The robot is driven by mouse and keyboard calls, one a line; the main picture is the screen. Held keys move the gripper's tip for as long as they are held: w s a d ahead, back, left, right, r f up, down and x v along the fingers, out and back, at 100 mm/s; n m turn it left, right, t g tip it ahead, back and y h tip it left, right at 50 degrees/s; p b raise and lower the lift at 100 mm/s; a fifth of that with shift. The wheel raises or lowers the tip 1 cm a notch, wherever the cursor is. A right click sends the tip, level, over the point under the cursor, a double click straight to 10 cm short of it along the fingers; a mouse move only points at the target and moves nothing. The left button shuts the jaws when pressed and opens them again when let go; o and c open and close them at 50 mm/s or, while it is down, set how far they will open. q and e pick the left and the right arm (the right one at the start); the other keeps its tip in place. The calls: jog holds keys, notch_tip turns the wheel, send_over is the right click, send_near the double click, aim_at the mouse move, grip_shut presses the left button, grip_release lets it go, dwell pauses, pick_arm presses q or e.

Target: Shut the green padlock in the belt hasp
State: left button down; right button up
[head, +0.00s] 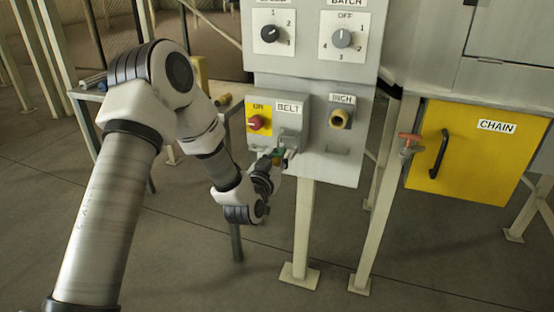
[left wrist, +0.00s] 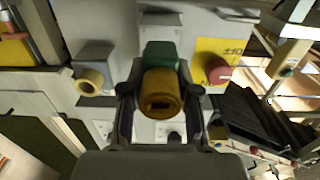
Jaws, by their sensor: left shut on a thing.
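The green padlock (left wrist: 162,55) sits between the fingers of my left gripper (left wrist: 160,104), with its brass key end (left wrist: 161,97) facing the wrist camera. In the head view the padlock (head: 280,152) is a small green patch at the tip of my left gripper (head: 273,161), just under the belt hasp (head: 291,136). The hasp is a grey piece on the BELT box. The gripper is shut on the padlock. The shackle is hidden, so I cannot tell whether it passes through the hasp or is closed. My right gripper is not in view.
The BELT switch's red knob (head: 256,122) on a yellow plate is left of the hasp. The INCH button (head: 341,118) is to its right. Rotary switches (head: 270,34) are above. A yellow CHAIN door (head: 476,151) stands further right. Open floor lies below the panel.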

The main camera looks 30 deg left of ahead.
pick_arm(q)
jog(key=shift+x, duration=3.3)
jog(key=shift+f, duration=0.1)
jog(key=c, duration=0.8)
grip_release()
jog(key=shift+o, duration=0.2)
jog(key=o, duration=0.6)
jog(key=shift+s, duration=0.15)
